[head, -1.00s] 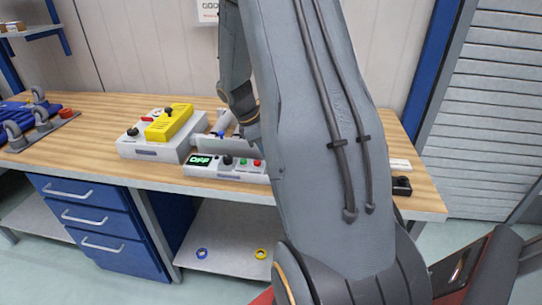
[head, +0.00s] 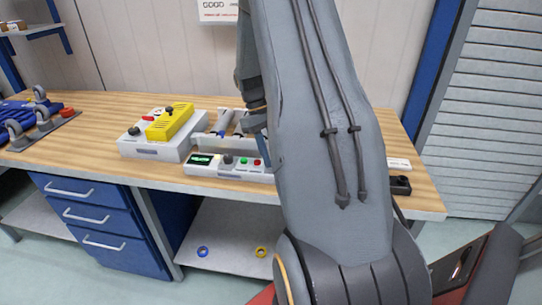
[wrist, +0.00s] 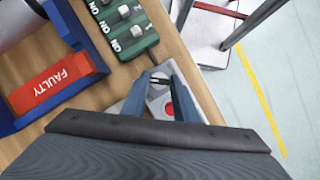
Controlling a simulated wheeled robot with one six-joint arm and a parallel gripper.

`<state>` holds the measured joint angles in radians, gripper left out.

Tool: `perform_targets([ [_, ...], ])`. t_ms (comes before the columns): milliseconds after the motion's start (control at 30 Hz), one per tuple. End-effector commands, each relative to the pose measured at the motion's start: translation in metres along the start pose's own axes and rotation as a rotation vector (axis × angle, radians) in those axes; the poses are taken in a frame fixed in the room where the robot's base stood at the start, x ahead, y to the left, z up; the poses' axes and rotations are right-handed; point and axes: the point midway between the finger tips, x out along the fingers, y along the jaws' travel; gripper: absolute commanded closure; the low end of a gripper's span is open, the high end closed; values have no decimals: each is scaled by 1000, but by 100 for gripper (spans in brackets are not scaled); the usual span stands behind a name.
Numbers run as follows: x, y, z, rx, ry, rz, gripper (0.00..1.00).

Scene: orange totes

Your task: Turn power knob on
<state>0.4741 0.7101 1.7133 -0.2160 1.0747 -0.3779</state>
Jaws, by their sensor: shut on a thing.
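A white control box (head: 228,169) stands near the table's front edge in the head view. It has a dark display (head: 201,160) with a faint green readout I cannot read, a dark knob (head: 227,159), and green and red buttons. In the wrist view my gripper (wrist: 156,82) has its two blue fingers close together, shut on a small dark knob between the tips. The knob is mostly hidden. A pale grey box with a red button (wrist: 169,108) lies just below the fingers. In the head view my own arm hides most of the gripper.
A white box with a yellow cover (head: 169,122) stands left of the control box. A black box (head: 399,186) is at right.

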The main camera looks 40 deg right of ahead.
Motion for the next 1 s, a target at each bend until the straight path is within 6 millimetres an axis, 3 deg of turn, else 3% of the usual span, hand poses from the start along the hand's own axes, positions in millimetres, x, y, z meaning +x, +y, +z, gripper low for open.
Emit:
perform_targets([
  [300, -1, 2, -1, 107, 3, -43, 96],
  [833, -1, 2, 0, 126, 2, -51, 96],
  [867, -1, 2, 0, 126, 2, -51, 70],
  [933, -1, 2, 0, 126, 2, -51, 58],
  [1000, 0, 2, 0, 126, 2, -51, 55],
])
